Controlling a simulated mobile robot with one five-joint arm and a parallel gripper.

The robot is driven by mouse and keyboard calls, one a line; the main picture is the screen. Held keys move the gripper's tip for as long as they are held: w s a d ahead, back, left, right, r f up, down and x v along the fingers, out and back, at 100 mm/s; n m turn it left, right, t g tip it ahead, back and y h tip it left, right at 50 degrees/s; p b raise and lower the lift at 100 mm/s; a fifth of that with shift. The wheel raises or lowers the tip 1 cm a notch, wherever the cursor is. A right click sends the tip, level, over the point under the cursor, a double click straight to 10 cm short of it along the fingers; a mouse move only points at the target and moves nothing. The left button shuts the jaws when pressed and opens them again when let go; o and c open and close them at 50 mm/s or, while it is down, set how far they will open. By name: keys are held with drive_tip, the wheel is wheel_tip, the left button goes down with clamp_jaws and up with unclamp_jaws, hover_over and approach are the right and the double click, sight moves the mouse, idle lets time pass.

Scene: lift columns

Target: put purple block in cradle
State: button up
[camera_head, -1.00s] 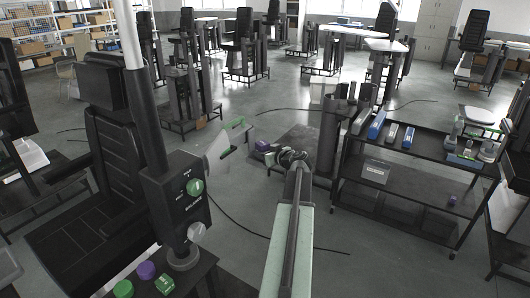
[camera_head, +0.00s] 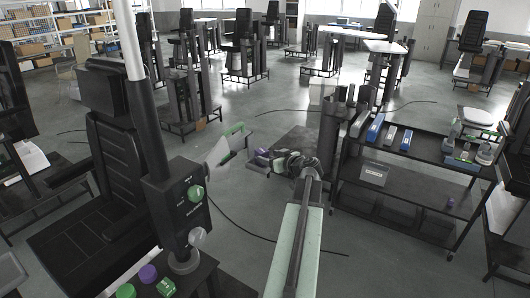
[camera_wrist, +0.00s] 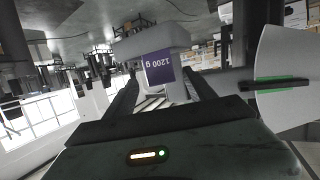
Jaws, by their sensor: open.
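A grey block with a purple label reading "1200 g" (camera_wrist: 159,67) lies ahead of my gripper (camera_wrist: 163,82) in the wrist view, between the lines of the two dark fingers. The fingers are apart, and I cannot tell whether they touch the block. In the head view a small purple patch (camera_head: 262,153) shows just left of my gripper (camera_head: 279,157). Another small purple block (camera_head: 451,203) sits on the lower shelf of the cart at right. I cannot make out a cradle with certainty.
A white panel with a green bar (camera_head: 218,152) stands left of my gripper. The dark cart (camera_head: 420,162) with blue and grey pieces stands at right. A black chair and control post (camera_head: 180,205) are at left. Open floor (camera_head: 275,232) lies between.

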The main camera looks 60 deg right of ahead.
drive_tip(key=p+v, duration=0.1)
drive_tip(key=v, duration=0.5)
drive_tip(key=shift+s, duration=0.15)
idle(1.9)
